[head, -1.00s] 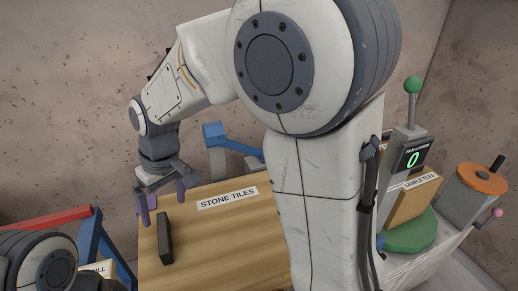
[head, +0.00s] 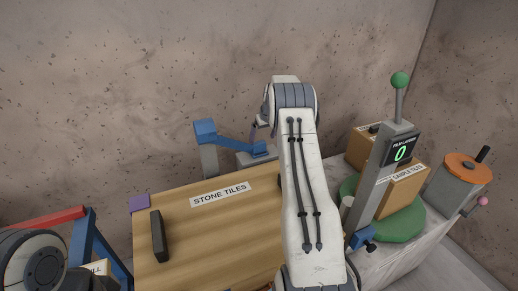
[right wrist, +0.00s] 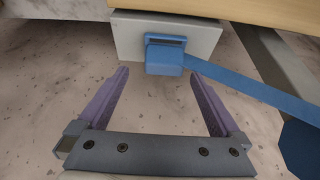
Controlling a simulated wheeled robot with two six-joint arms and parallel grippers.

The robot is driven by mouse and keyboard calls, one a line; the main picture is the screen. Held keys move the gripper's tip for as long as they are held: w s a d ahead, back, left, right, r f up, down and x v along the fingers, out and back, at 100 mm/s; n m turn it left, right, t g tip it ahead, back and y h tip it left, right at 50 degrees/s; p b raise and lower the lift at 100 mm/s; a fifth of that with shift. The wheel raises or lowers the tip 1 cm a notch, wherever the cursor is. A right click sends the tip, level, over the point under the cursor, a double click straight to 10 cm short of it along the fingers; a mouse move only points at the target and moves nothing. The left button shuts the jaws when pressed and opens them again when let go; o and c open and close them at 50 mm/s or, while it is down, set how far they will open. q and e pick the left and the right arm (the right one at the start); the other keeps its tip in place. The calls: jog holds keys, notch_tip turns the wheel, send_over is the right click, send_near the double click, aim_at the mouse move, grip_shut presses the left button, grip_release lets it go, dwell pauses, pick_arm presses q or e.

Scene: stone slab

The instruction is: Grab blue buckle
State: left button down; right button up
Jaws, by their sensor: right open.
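The blue buckle (head: 260,149) sits on a grey block (head: 246,160) behind the wooden box, at the right end of a blue strap (head: 232,145). In the right wrist view the buckle (right wrist: 163,56) shows near the top middle, against the block's face, with the strap running off to the right. My right gripper (right wrist: 158,75) is open and empty, its two purple fingers spread with the buckle ahead between their tips. In the head view only a sliver of a purple finger shows beside my arm; the rest is hidden behind it.
A blue-headed post (head: 206,133) holds the strap's left end. A green-knobbed lever (head: 400,82) stands right of my arm.

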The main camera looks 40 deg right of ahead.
aim_at(259, 142)
jog(key=shift+w+a+f, duration=0.1)
jog(key=shift+w+f, duration=0.3)
jog(key=shift+f, duration=0.1)
jog(key=p+x, duration=0.1)
jog(key=x, duration=0.2)
jog(key=shift+w+a+f+p, duration=0.1)
jog(key=shift+w+p, duration=0.15)
jog(key=shift+p, duration=0.1)
jog(key=shift+w+f, duration=0.2)
jog(key=shift+f, duration=0.25)
jog(key=c, duration=1.3)
